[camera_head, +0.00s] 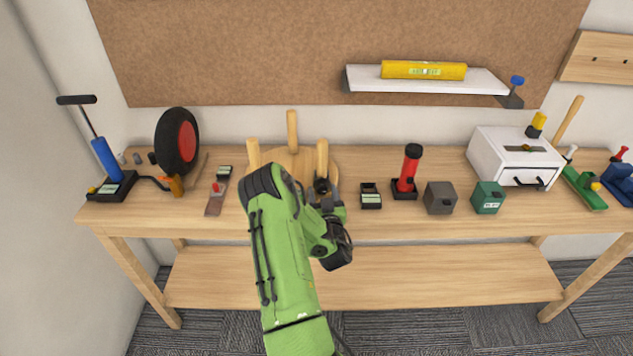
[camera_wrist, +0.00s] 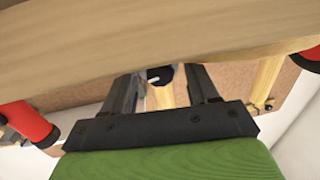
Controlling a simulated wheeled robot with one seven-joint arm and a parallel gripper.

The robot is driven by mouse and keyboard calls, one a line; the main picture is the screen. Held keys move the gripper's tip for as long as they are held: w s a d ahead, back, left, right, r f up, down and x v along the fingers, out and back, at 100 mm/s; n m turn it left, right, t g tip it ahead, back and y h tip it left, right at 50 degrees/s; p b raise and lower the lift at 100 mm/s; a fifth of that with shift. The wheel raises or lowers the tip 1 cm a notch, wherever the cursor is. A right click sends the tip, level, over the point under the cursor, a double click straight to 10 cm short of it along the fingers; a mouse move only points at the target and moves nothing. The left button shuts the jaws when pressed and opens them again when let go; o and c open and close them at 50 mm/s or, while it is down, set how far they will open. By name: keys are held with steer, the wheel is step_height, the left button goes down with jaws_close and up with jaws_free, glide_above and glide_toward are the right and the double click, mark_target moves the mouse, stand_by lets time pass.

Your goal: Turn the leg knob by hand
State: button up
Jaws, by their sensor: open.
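A round wooden stool lies upside down on the workbench, its legs (camera_head: 292,130) pointing up. A dark knob (camera_head: 321,186) shows near the foot of its right leg, beside my gripper (camera_head: 325,202). My arm hides part of the stool. In the wrist view, the black knob (camera_wrist: 160,76) with a small white mark lies between the two fingers of my gripper (camera_wrist: 161,88). The fingers are apart, one on each side of it. Whether either finger touches the knob cannot be told. A pale wooden leg (camera_wrist: 165,97) shows just behind it.
On the workbench (camera_head: 400,228), a black meter box (camera_head: 371,195) and a red cylinder (camera_head: 409,170) stand close to the right. A red-tipped tool on a strip (camera_head: 216,192) lies to the left. A shelf (camera_head: 430,79) with a yellow level hangs above.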

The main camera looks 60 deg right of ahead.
steer(key=shift+s+a+r, duration=0.1)
steer(key=shift+s+a, duration=0.05)
steer(key=shift+c, duration=0.2)
steer(key=c, duration=1)
steer(key=shift+n+b, duration=0.35)
steer(key=shift+n, duration=0.45)
steer(key=o, duration=1)
steer(key=shift+o, duration=0.2)
